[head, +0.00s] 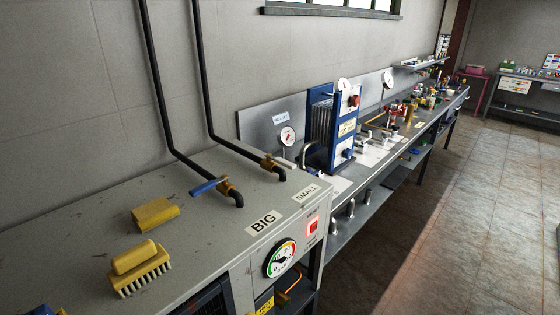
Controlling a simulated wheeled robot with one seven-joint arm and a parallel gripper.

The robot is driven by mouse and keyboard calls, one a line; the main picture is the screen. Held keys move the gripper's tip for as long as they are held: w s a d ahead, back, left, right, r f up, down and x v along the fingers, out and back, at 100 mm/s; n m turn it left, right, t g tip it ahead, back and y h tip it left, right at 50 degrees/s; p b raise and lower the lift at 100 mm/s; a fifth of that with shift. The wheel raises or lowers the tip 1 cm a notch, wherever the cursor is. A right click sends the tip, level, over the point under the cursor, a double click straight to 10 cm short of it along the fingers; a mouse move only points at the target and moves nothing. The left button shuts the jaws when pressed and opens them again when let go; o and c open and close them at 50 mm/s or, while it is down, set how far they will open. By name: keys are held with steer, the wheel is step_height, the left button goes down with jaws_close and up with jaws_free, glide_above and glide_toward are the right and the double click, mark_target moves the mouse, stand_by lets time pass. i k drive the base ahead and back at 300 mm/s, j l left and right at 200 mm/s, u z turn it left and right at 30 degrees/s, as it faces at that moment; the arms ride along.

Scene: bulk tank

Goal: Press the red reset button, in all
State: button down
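A red button (313,226) sits on the front face of the grey cabinet (165,235), near its right end. It is square and bright red on a pale plate, with small lettering below that is too small to read. A round gauge (281,259) with a coloured dial is to its lower left on the same face. I cannot tell from this view whether the button is pressed in. My gripper is not in the head view.
On the cabinet top lie a yellow sponge (155,214) and a yellow brush (139,268). Black pipes with a blue-handled valve (208,186) rise at its back. "BIG" and "SMALL" labels mark its front edge. A long workbench runs behind. The tiled floor (440,225) at right is clear.

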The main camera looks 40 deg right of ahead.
mark_target(313, 226)
steer(key=l+u, duration=0.15)
steer(key=l, duration=0.3)
steer(key=l+u, duration=0.1)
steer(key=l, duration=0.3)
steer(key=k+l+u, duration=0.15)
steer(key=l, duration=0.25)
steer(key=l+u, duration=0.15)
steer(key=l, duration=0.3)
steer(key=k+l+u, duration=0.1)
steer(key=l, duration=0.3)
steer(key=k+l+u, duration=0.15)
steer(key=l, duration=0.2)
steer(key=k+l+u, duration=0.15)
steer(key=l, duration=0.25)
steer(key=k+l+u, duration=0.1)
steer(key=l, duration=0.25)
steer(key=k, duration=0.05)
